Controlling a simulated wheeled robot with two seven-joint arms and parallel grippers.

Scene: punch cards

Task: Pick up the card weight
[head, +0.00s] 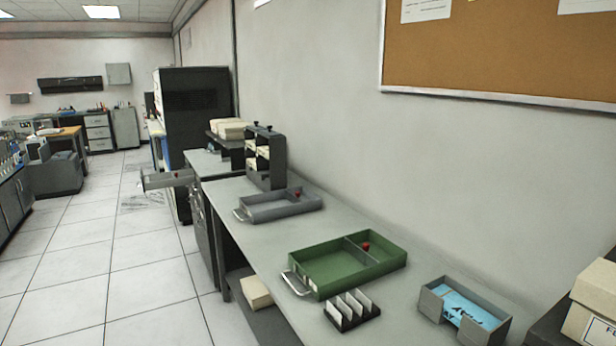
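No object is plainly recognisable as the card weight. A small red knob (365,246) shows at the divider in the green tray (330,282) on the long grey counter. Another red knob (297,195) shows in the grey tray (262,213) further back. A third small red spot (176,175) shows in the pulled-out drawer (158,181) at the far end. I cannot tell which of these, if any, belongs to the card weight. Neither of my grippers is in view.
A small rack of upright cards (352,318) and a grey holder with a blue card (432,300) stand near the front. A dark sorter (279,160) stands at the back by the wall. Cardboard-coloured boxes (591,310) are at the right edge. The tiled floor (130,280) at left is clear.

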